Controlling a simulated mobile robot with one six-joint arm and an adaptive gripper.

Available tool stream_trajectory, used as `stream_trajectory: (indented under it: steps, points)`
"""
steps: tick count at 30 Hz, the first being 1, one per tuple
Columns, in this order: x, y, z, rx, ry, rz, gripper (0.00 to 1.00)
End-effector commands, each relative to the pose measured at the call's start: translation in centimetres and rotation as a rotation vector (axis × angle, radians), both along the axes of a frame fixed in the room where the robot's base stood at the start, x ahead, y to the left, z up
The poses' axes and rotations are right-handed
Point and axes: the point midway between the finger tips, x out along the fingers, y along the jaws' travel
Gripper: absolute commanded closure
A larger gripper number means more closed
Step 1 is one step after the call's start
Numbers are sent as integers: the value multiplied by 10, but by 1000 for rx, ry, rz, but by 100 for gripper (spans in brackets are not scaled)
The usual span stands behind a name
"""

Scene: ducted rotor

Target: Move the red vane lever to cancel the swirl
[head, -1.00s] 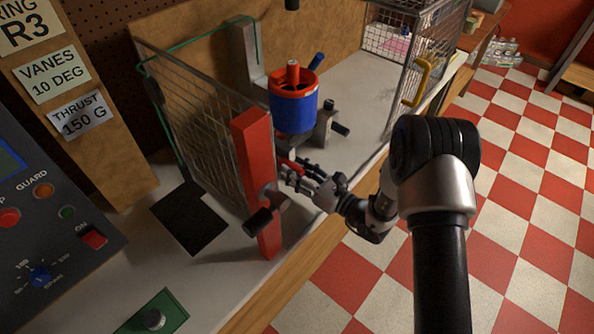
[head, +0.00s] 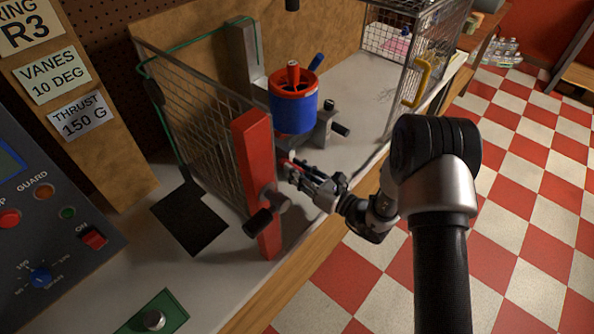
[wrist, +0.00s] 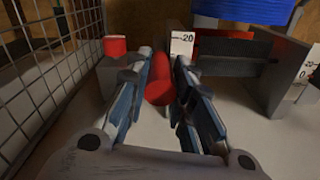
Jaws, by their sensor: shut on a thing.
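The red vane lever (wrist: 160,80) is a red rod between my fingers in the wrist view, below a small white scale card (wrist: 182,44) reading "-20". My gripper (wrist: 159,92) is shut on the lever, one finger on each side. In the head view my gripper (head: 292,170) reaches in under the ducted rotor (head: 294,112), a blue ring with a red hub on a grey stand. There the lever is mostly hidden by the fingers and the red post. How far the lever is turned cannot be read.
A wire mesh guard (head: 190,130) with a red post (head: 256,185) and black knob stands just left of my gripper. A second mesh cage (head: 405,60) with a yellow handle stands at the back right. A control panel (head: 45,225) and cards reading "VANES 10 DEG" (head: 52,77) and "THRUST 150 G" are at left.

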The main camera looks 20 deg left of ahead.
Motion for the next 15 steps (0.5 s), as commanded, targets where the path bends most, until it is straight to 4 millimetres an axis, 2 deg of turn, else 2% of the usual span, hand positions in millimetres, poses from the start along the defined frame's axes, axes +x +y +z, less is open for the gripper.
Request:
stream_trajectory:
  steps: [1,4,11,12,15]
  points:
    - [1,1,13,8,-5,0,100]
    - [2,2,26,12,-9,1,100]
    - [2,3,26,14,-12,3,100]
    - [2,3,26,13,-12,3,77]
    - [2,3,26,12,-12,2,70]
